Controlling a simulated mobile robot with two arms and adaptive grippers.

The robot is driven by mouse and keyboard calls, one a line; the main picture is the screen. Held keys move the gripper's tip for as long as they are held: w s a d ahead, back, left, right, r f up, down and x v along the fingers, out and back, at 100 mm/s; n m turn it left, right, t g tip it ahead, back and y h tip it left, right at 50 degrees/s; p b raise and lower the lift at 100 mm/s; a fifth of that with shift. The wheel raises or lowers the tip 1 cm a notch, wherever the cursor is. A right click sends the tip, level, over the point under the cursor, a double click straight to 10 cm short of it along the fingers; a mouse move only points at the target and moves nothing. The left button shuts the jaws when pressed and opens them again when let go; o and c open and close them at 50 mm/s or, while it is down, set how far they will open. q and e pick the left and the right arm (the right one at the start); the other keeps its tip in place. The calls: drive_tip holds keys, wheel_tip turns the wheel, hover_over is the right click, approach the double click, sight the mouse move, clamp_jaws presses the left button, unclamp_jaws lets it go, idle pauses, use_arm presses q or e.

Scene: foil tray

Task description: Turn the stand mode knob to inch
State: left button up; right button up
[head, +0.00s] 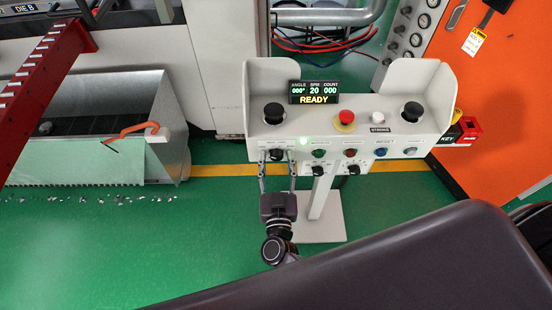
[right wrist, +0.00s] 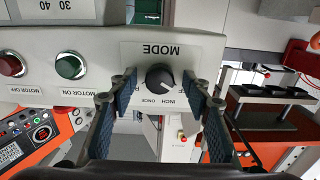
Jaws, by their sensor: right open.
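The stand mode knob (head: 276,155) is a black round knob at the left end of the white control stand's front face. In the right wrist view, where the lettering is upside down, the knob (right wrist: 160,77) sits under the word MODE. Its pale pointer mark seems to face the lower right there, near the small INCH and ONCE labels; the outer labels are partly hidden by my fingers. My right gripper (head: 277,162) is open, one finger on each side of the knob. In the right wrist view the fingertips (right wrist: 161,92) show gaps to the knob. My left gripper is not in view.
The stand's panel (head: 262,142) also carries a READY display (head: 314,92), a red mushroom button (head: 347,117), black palm buttons and several coloured buttons. An orange cabinet (head: 500,110) stands at right. A metal bin (head: 172,125) stands at left. Green floor between is open.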

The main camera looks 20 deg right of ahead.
drive_tip(key=shift+w, duration=0.1)
drive_tip(key=c, duration=1.2)
drive_tip(key=shift+o, duration=0.2)
drive_tip(key=shift+m, duration=0.4)
drive_tip(key=m, duration=0.3)
drive_tip(key=shift+b, duration=0.3)
drive_tip(key=shift+m+b, duration=0.35)
drive_tip(key=shift+m, duration=1.65)
drive_tip(key=o, duration=1.2)
drive_tip(key=shift+c, duration=0.2)
